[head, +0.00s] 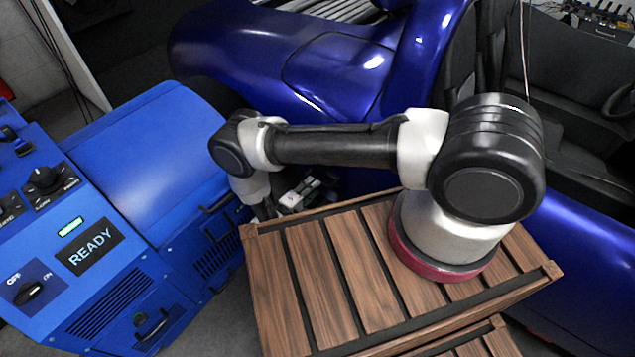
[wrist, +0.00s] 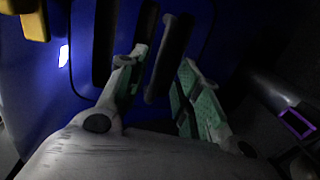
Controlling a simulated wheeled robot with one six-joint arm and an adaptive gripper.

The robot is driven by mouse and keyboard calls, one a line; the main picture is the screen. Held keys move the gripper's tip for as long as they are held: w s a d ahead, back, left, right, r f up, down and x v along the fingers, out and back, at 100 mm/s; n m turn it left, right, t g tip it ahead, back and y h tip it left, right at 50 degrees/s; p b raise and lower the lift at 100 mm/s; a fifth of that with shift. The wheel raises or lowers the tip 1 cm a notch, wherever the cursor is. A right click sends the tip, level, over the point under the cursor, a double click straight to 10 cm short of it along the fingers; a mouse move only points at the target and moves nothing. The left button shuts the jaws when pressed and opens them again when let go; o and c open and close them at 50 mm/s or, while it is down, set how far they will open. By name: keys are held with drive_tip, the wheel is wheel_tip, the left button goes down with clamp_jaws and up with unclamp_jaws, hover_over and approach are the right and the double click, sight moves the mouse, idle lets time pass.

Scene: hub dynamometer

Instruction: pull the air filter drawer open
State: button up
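The blue machine's side (head: 205,240) faces my arm in the head view and carries dark handles and grilles. I cannot tell for sure which panel is the air filter drawer. In the wrist view a blue panel with rounded edges (wrist: 75,90) fills the upper left, with a dark upright bar handle (wrist: 176,35) on it. My gripper (wrist: 164,60) is open, with one green-padded finger on each side of that handle. A gap shows between the handle and the right finger. In the head view my gripper (head: 264,211) is close to the machine's side, its fingertips hard to make out.
A wooden slatted crate (head: 400,345) stands in front, below my arm. The control panel (head: 60,225) shows READY. A blue car (head: 335,70) fills the back. Another dark upright strip (wrist: 104,45) and a yellow part (wrist: 35,22) lie left of the fingers.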

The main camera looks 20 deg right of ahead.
sight(335, 178)
drive_tip(key=shift+x, duration=2.05)
clamp_jaws()
